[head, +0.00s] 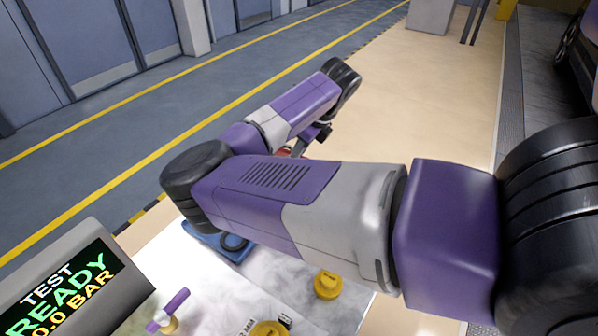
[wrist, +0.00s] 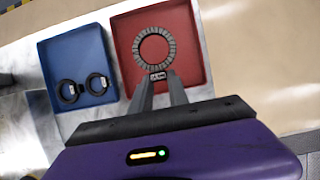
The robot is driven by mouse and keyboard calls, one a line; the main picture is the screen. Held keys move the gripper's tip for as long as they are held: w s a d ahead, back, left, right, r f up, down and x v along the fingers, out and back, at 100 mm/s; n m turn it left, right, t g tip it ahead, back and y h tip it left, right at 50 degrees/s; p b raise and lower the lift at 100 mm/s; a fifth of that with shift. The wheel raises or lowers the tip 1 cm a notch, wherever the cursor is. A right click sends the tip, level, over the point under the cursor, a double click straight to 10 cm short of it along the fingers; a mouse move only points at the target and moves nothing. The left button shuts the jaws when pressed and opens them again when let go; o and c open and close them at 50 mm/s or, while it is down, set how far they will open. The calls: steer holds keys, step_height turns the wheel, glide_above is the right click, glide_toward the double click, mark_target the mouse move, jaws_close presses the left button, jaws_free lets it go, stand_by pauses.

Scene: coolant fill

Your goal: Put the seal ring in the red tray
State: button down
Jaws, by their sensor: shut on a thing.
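The seal ring (wrist: 142,43) is a grey ribbed ring with a small white label at its near edge. In the wrist view it is over the red tray (wrist: 201,70), within its rim; I cannot tell whether it touches the tray floor. My gripper (wrist: 161,82) is shut on the ring's near edge, at the label. In the head view my arm hides most of the red tray (head: 284,153), and the ring cannot be made out there.
In the head view, yellow caps (head: 327,285), a purple-handled part (head: 174,301) and a test display (head: 68,285) are on the near side.

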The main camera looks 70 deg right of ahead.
steer(key=shift+f, duration=4.4)
steer(key=shift+f, duration=0.15)
steer(key=c, duration=1.3)
jaws_free()
steer(key=v, duration=1.2)
steer(key=shift+s+b, duration=0.1)
steer(key=shift+b, duration=0.2)
